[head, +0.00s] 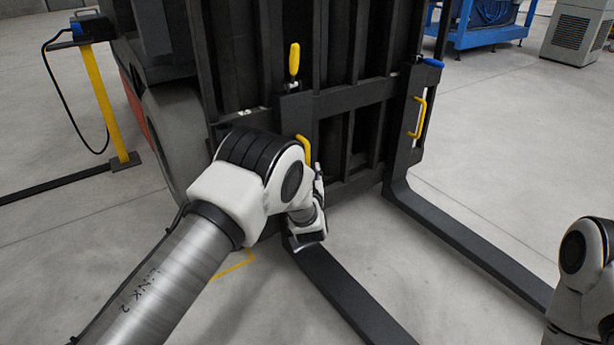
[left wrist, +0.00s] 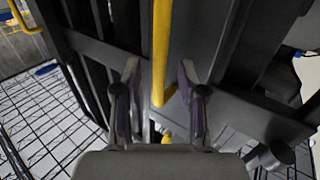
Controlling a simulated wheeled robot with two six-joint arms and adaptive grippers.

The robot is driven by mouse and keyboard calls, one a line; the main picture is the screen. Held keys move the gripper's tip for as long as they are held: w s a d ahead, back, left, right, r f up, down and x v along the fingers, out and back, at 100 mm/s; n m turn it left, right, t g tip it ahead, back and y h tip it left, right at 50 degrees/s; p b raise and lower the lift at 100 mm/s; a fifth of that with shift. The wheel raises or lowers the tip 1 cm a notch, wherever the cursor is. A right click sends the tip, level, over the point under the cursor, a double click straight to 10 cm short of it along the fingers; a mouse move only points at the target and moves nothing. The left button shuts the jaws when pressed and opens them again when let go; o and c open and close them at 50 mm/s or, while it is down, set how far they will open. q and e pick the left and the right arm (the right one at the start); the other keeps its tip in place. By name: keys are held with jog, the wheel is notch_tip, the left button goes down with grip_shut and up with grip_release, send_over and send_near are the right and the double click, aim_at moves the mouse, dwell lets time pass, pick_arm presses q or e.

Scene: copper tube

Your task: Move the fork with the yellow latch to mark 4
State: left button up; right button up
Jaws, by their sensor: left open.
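The fork with the yellow latch (head: 345,300) is the left one on the forklift carriage. Its yellow latch (head: 294,58) stands upright above the carriage's top bar. A yellow handle (head: 303,147) on this fork is partly hidden by my left arm in the head view. In the left wrist view the handle (left wrist: 162,50) runs between the two fingers of my left gripper (left wrist: 159,80), which is open. I cannot tell whether either finger touches the handle. Mark 4 is not legible in either view. My right arm shows at the lower right, its gripper out of view.
The other fork (head: 470,245) hangs to the right, with a blue latch (head: 434,62) and its own yellow handle (head: 418,117). The dark carriage and mast stand close behind the gripper. A yellow post (head: 100,100) stands at far left. Floor between the forks is clear.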

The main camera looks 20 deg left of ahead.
pick_arm(q)
jog(key=x, duration=0.1)
jog(key=b+x, duration=0.1)
jog(key=shift+w+a+f, duration=0.15)
jog(key=shift+w+f, duration=0.1)
jog(key=shift+w, duration=0.1)
jog(key=shift+w+r, duration=0.15)
jog(key=shift+w, duration=0.1)
grip_shut()
pick_arm(e)
jog(key=shift+w+f, duration=0.1)
jog(key=shift+f, duration=0.85)
pick_arm(q)
jog(key=shift+s+a, duration=0.1)
pick_arm(e)
jog(key=shift+r, duration=0.15)
pick_arm(q)
jog(key=s+a+p, duration=0.7)
jog(key=s+p, duration=0.1)
jog(key=s, duration=0.1)
jog(key=shift+s+a, duration=0.35)
jog(key=shift+a, duration=0.05)
pick_arm(e)
notch_tip(320, 180, up, 7)
jog(key=shift+s+r, duration=0.2)
jog(key=shift+s, duration=0.05)
